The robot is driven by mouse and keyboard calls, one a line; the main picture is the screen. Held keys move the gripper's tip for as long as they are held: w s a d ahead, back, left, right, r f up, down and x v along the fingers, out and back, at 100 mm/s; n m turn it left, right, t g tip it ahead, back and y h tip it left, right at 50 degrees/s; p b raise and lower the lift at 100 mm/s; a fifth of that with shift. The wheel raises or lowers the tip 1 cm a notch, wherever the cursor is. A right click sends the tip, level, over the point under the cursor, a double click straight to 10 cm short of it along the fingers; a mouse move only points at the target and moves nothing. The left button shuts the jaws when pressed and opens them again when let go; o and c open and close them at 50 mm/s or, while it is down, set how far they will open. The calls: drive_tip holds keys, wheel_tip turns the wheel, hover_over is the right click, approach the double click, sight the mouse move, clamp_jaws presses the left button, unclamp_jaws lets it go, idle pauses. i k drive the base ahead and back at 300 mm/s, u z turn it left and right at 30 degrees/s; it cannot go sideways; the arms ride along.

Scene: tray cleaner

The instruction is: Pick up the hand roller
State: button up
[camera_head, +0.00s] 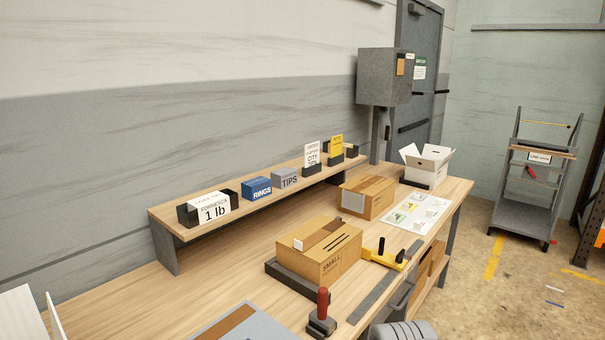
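A tool with an upright red handle on a dark base (322,318) stands at the front edge of the wooden bench, near the bottom of the head view. It looks most like the hand roller, but I cannot make out a roller on it. A yellow tool with black upright grips (385,258) lies farther back on the bench, beside a cardboard box. My gripper is not in view.
The wooden bench (215,295) holds a cardboard box (330,266) on a dark base, another box (368,197) and an open white box (427,167). A grey panel (250,322) lies left of the red-handled tool. A raised shelf (160,216) runs behind.

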sight(319, 319)
drive_tip(key=z, duration=0.55)
drive_tip(key=k, duration=0.65)
drive_tip(key=z, duration=1.2)
drive_tip(key=i, duration=1.5)
drive_tip(key=z, duration=0.25)
drive_tip(key=i, duration=1.25)
drive_tip(key=u, duration=1.25)
drive_tip(key=i, duration=0.9)
drive_tip(key=u, duration=1.15)
drive_tip(key=i, duration=0.2)
drive_tip(key=u, duration=0.1)
